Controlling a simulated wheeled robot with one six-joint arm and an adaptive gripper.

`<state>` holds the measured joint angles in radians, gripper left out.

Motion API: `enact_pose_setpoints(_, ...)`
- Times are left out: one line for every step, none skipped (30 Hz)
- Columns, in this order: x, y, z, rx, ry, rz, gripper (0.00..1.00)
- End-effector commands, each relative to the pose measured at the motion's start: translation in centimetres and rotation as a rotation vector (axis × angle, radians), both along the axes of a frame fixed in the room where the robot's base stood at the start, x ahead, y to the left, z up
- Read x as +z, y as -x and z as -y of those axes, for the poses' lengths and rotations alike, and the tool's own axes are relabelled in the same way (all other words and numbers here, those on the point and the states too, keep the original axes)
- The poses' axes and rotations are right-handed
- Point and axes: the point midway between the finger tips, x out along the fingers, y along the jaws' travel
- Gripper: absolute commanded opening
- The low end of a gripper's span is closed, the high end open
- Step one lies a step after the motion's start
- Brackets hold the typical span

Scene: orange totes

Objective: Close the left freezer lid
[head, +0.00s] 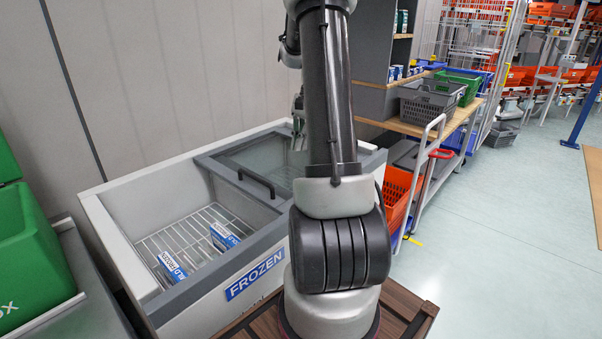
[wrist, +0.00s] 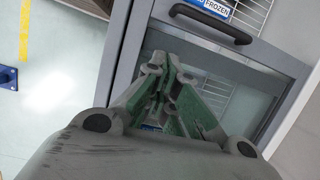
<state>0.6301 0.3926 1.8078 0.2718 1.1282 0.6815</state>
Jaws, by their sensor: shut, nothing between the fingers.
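The white chest freezer (head: 122,232) stands at the left in the head view, its left half open. A grey-framed glass lid (head: 225,163) lies over the right half. Its black handle (head: 256,183) runs along the lid's left edge; in the wrist view the handle (wrist: 211,23) is at the top, beyond my fingers. My gripper (head: 298,128) is over the right half, partly hidden by my arm in the head view. In the wrist view my gripper (wrist: 170,65) is shut and empty, with its fingertips over the lid and apart from the handle.
A wire rack (head: 185,238) with blue-and-white boxes (head: 224,236) shows in the open half. Green crates (head: 35,255) stand at the far left. A bench (head: 425,125) with a grey basket (head: 428,102) and an orange tote (head: 398,188) are on the right. Floor at right is clear.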

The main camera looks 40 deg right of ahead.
Motion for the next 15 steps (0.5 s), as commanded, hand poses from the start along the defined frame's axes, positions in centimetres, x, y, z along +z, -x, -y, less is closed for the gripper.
enact_pose_setpoints(0.3, -0.3, 0.0, -0.029, -0.002, -0.002, 0.0)
enact_pose_setpoints(0.4, -0.4, 0.0, -0.045, -0.004, -0.005, 0.0)
enact_pose_setpoints(0.5, -0.5, -0.1, -0.066, -0.009, -0.011, 0.0)
enact_pose_setpoints(0.5, -0.4, -0.2, -0.082, -0.012, -0.016, 0.0)
enact_pose_setpoints(0.5, -0.4, -0.2, -0.094, -0.014, -0.021, 0.0)
enact_pose_setpoints(0.5, -0.4, -0.3, -0.111, -0.017, -0.028, 0.0)
enact_pose_setpoints(0.5, -0.3, -0.3, -0.121, -0.018, -0.031, 0.0)
enact_pose_setpoints(0.5, -0.3, -0.3, -0.129, -0.018, -0.035, 0.0)
enact_pose_setpoints(0.5, -0.3, -0.3, -0.14, -0.019, -0.039, 0.0)
enact_pose_setpoints(0.4, -0.3, -0.4, -0.146, -0.019, -0.042, 0.0)
enact_pose_setpoints(0.3, -0.3, -0.4, -0.151, -0.02, -0.044, 0.0)
enact_pose_setpoints(0.1, -0.3, -0.5, -0.154, -0.02, -0.046, 0.0)
enact_pose_setpoints(-0.1, -0.3, -0.6, -0.155, -0.021, -0.046, 0.0)
enact_pose_setpoints(-0.4, -0.3, -0.7, -0.156, -0.021, -0.046, 0.0)
enact_pose_setpoints(-0.9, -0.3, -0.9, -0.156, -0.021, -0.047, 0.0)
